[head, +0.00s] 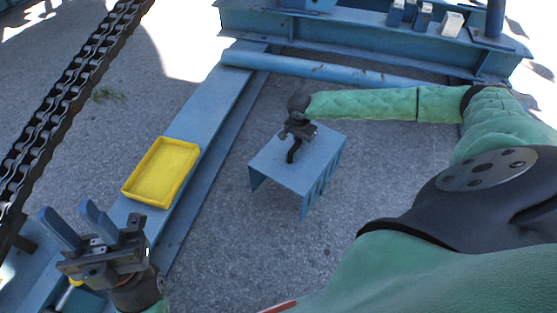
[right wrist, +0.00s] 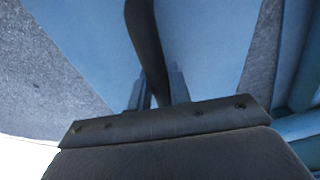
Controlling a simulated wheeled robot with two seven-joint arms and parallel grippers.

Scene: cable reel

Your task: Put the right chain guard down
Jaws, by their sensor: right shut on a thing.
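The right chain guard (head: 318,165) is a blue sheet-metal cover with a flat top, slotted sides and a black curved handle (head: 294,151). My right gripper (head: 297,133) is above its top and shut on that handle. In the right wrist view the handle (right wrist: 147,45) passes between the two fingers of the right gripper (right wrist: 158,88), with the guard's blue top (right wrist: 210,45) behind. I cannot tell whether the guard's lower edges touch the ground. My left gripper (head: 76,217) is open and empty at the lower left, fingers pointing up in the picture.
A yellow tray (head: 128,190) sits on a blue beam (head: 215,100) left of the guard. A heavy black chain (head: 72,88) runs along the far left. A blue pipe (head: 310,68) and a blue frame (head: 350,35) lie behind. Grey ground (head: 235,235) around the guard is clear.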

